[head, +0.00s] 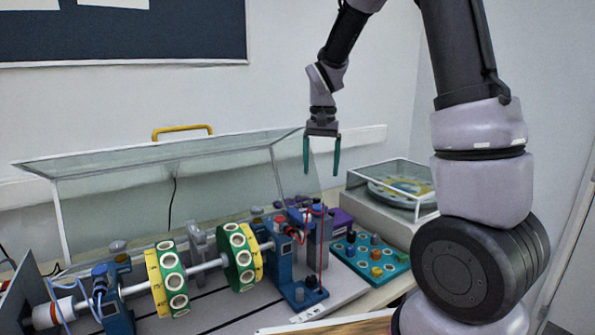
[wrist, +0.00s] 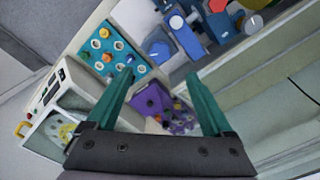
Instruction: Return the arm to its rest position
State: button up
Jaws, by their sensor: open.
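My gripper (head: 321,155) hangs pointing down from my raised arm, above the right end of the bench rig. Its two green fingers are apart with nothing between them. In the wrist view my gripper (wrist: 160,100) also shows open and empty. Below it lie a teal tray (wrist: 108,52) with several small pieces and a purple box (wrist: 152,100); both are clear of the fingers.
A shaft rig with two green-and-yellow discs (head: 167,281) stands on the bench under a raised clear cover (head: 190,155) with a yellow handle (head: 182,131). A clear-lidded device (head: 392,190) stands at right. The teal tray (head: 370,258) sits before it.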

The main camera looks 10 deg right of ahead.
jog(key=s+d+r+t+y, duration=0.1)
jog(key=s+d+r+t, duration=0.1)
jog(key=s+r, duration=0.6)
jog(key=s+d+r+t, duration=0.3)
jog(key=s+r+t, duration=0.2)
jog(key=s, duration=0.7)
notch_tip(320, 180, up, 3)
jog(key=shift+s+f+y, duration=0.1)
jog(key=shift+s+y, duration=0.15)
jog(key=shift+y, duration=0.15)
